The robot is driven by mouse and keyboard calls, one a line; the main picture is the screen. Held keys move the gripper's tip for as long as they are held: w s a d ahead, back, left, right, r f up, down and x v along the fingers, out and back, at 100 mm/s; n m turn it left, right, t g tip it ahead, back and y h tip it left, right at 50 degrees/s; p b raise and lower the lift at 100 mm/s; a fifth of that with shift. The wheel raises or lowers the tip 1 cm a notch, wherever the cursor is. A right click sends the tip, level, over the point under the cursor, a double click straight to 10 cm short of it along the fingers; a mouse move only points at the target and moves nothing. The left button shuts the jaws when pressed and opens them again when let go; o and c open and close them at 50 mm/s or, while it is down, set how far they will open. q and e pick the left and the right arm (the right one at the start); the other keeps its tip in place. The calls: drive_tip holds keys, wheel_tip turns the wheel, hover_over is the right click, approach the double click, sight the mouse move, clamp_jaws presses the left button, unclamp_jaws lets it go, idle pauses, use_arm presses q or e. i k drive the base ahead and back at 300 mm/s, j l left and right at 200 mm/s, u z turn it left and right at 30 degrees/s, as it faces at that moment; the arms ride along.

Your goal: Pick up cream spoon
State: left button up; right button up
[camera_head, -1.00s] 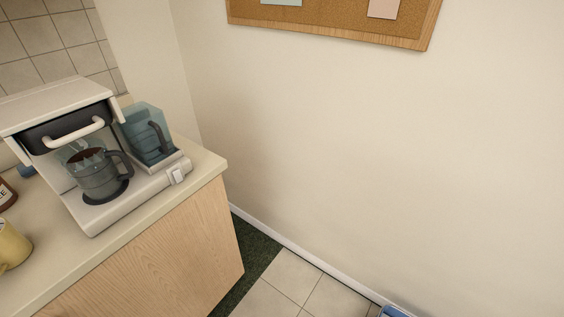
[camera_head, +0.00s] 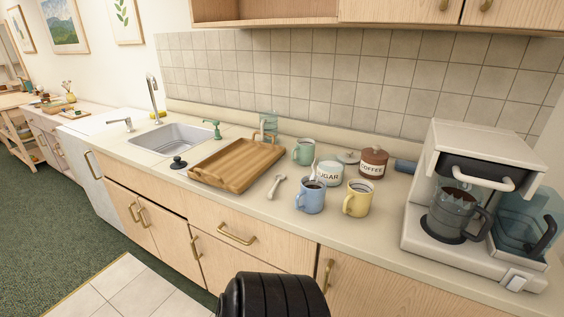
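A small cream spoon (camera_head: 276,186) lies flat on the counter, between the wooden tray (camera_head: 264,168) and the blue mug (camera_head: 310,198). Nothing covers it. A thin pale handle sticks up at the blue mug's rim; I cannot tell what it belongs to. Neither of my grippers shows in the head view.
A yellow mug (camera_head: 357,199), a green mug (camera_head: 303,152), a sugar jar (camera_head: 329,173) and a coffee jar (camera_head: 373,163) stand near the spoon. A coffee maker (camera_head: 470,195) is at the right and a sink (camera_head: 182,137) at the left. Counter in front of the spoon is clear.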

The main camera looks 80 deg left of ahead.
sight(280, 177)
drive_tip(key=u, duration=2.65)
